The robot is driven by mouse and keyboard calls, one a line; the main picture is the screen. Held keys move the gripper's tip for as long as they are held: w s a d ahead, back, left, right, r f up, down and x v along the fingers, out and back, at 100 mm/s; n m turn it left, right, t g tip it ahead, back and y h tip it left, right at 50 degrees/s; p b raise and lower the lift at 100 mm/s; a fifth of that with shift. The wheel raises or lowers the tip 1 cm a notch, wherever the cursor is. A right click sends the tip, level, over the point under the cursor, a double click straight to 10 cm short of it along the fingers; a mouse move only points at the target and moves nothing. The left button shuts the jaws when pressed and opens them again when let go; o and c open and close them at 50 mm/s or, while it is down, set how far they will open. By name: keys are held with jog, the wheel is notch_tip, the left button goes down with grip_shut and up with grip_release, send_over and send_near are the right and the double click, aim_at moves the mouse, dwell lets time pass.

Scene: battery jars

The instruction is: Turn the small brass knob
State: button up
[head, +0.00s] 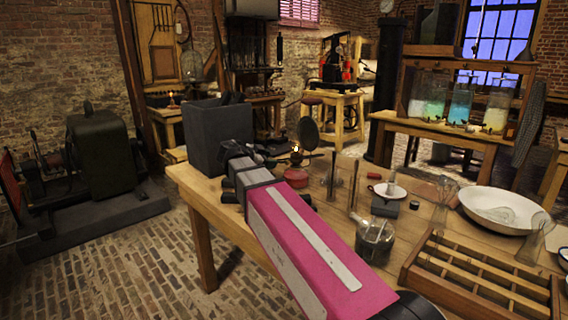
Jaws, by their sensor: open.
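I cannot pick out the small brass knob for sure. A small oil lamp (296,176) with a red base stands on the wooden table, just right of my arm. A small bright flame and a dark round disc (308,133) show above it, and any knob there is too small to make out. My pink arm reaches from the lower right over the table to its far left end. My gripper (236,152) is at the arm's far end, left of the lamp and in front of a dark box (205,130). It is open; its fingertips are hard to make out.
The table (335,215) also holds a glass jar (375,242), a small dish on a dark stand (388,204), a white basin (505,210) and a compartmented wooden tray (480,275). A dark machine (105,155) stands on the brick floor at left.

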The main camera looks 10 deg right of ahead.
aim_at(286, 162)
jog(key=x, duration=0.8)
jog(key=shift+w+d+f, duration=0.1)
jog(key=shift+d+f, duration=0.05)
jog(key=shift+d, duration=0.05)
grip_shut()
